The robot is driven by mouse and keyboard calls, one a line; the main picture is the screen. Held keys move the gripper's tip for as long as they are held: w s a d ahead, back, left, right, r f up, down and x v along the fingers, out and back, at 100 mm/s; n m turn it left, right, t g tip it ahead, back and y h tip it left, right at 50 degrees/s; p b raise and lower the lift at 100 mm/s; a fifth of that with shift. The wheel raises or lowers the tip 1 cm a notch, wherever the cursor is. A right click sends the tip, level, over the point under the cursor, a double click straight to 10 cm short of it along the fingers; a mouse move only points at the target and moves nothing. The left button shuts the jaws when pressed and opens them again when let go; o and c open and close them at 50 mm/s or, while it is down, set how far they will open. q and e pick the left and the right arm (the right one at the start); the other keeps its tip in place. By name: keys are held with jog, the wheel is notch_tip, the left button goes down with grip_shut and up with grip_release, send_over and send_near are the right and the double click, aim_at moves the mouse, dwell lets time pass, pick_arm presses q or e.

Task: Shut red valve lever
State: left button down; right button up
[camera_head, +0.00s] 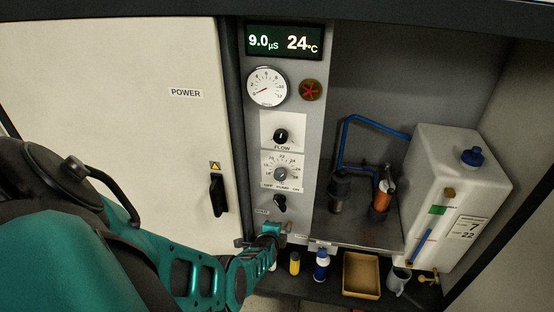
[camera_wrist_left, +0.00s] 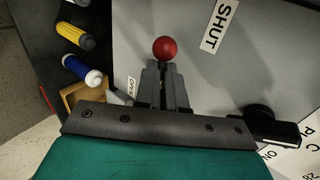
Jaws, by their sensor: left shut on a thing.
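The red ball knob of the valve lever (camera_wrist_left: 164,47) shows in the left wrist view, just beyond the fingertips. My left gripper (camera_wrist_left: 163,80) is shut on the lever, and its fingers hide the lever's shaft. A "SHUT" label (camera_wrist_left: 221,25) is on the grey panel to the upper right of the knob. An "OPEN" label (camera_wrist_left: 131,87) is beside the fingers on the left. In the head view my left gripper (camera_head: 274,232) is at the lower part of the control panel and the lever is hidden. My right gripper is in neither view.
A black knob (camera_head: 280,203) sits just above my gripper on the panel. A metal shelf (camera_head: 340,232) with pump parts is to the right, beside a white tank (camera_head: 450,190). Below are a yellow bottle (camera_head: 295,263), a blue-and-white bottle (camera_head: 321,266) and a tan tray (camera_head: 361,274).

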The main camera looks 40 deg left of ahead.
pick_arm(q)
jog(key=shift+s+a, duration=0.15)
dwell(0.3)
jog(key=c, duration=1.2)
grip_release()
jog(key=shift+c, duration=0.2)
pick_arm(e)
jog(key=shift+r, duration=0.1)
pick_arm(q)
jog(key=shift+r, duration=0.1)
